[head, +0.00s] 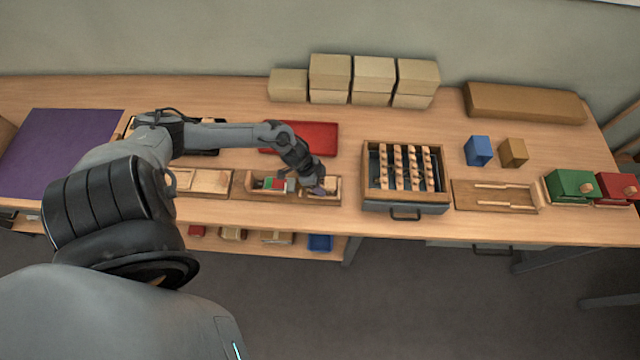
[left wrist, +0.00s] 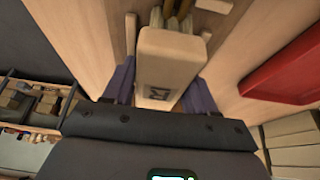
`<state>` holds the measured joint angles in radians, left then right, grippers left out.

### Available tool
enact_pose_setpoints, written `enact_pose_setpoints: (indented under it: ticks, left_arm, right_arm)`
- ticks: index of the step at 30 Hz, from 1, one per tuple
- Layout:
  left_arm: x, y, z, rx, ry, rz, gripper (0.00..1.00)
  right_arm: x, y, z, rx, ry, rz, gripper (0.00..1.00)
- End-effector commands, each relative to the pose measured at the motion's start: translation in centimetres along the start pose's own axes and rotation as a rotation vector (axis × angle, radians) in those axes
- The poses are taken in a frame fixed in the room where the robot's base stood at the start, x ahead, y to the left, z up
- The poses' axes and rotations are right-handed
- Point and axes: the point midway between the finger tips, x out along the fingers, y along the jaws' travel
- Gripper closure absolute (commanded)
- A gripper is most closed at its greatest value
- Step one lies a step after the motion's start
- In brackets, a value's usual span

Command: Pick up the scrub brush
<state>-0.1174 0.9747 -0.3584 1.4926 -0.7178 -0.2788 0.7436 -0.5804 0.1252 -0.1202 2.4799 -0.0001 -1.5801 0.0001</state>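My left gripper (head: 305,188) is low over a shallow wooden tray (head: 240,195) at the front of the workbench. In the left wrist view, its dark purple fingers (left wrist: 160,92) flank a pale wooden block (left wrist: 172,55) with a dark mark on its near end. I take this block to be the scrub brush. Tan strands or strips show at its far end. The block hides the inner finger faces, so I cannot tell whether they press on it. In the head view, the gripper covers most of the block. My right gripper is not in view.
A red tray (head: 318,137) lies behind the gripper. A drawer box (head: 405,207) with rows of wooden pieces stands to the right. Stacked cartons (head: 330,72) line the back. A purple mat (head: 60,150) lies at the left.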

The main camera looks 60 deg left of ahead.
Motion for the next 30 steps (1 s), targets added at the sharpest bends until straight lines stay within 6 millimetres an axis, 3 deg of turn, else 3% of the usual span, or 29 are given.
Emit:
enact_pose_setpoints:
  ticks: [1,8,20,28,30]
  left_arm:
    - [0.0,0.0,0.0,0.0,0.0,0.0,0.52]
    - [0.0,0.0,0.0,0.0,0.001,0.0,0.85]
    - [-0.5,0.0,-0.2,0.0,0.0,-0.001,0.86]
    - [-4.5,-0.1,-1.8,0.004,0.0,-0.002,0.86]
    - [-4.7,1.1,-3.1,0.003,0.005,0.003,0.86]
  right_arm:
    - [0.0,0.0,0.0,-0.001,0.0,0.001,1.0]
    - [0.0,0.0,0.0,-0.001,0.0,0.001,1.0]
    - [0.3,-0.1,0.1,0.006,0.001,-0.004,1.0]
    - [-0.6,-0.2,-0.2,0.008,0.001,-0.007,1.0]
    - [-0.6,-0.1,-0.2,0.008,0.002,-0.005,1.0]
